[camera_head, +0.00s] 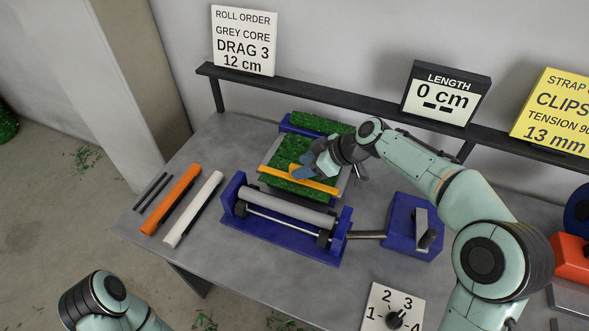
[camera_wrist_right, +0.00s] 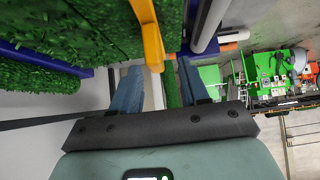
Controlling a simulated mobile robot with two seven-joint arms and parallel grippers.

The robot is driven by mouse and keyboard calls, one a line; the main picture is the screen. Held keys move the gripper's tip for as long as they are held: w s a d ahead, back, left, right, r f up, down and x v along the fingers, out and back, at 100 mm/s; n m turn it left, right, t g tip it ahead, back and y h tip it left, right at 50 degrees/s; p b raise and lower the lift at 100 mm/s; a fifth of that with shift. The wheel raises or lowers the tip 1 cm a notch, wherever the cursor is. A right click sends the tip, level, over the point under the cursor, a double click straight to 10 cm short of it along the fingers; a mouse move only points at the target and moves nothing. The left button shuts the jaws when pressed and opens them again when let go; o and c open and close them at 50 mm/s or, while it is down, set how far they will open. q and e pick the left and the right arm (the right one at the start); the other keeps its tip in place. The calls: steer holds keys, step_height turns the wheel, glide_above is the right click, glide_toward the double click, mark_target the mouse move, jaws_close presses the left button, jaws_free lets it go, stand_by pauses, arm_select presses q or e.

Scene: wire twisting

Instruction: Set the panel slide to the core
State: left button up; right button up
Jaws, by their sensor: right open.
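My right gripper (camera_head: 301,173) is open at the yellow bar (camera_head: 290,179), which lies across the front of the green turf strip (camera_head: 285,157). In the right wrist view the open blue fingers (camera_wrist_right: 158,85) stand on either side of the yellow bar's near end (camera_wrist_right: 150,40); I cannot tell whether they touch it. The grey core (camera_head: 290,208) lies in the blue roller frame (camera_head: 275,240) in front of the bar; a grey roller also shows in the right wrist view (camera_wrist_right: 209,25). A dial panel (camera_head: 375,318) marked 1 to 4 has a dark knob. My left gripper is out of view.
An orange tube (camera_head: 172,198), a white tube (camera_head: 193,208) and dark rods lie at the table's left. A blue crank box (camera_head: 408,218) stands right of the frame. Signs (camera_head: 243,40) on the rear rail read grey core, drag 3, 12 cm; the length display (camera_head: 443,95) reads 0 cm.

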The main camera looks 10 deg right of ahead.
steer(key=v, duration=0.8)
steer(key=shift+s, duration=0.15)
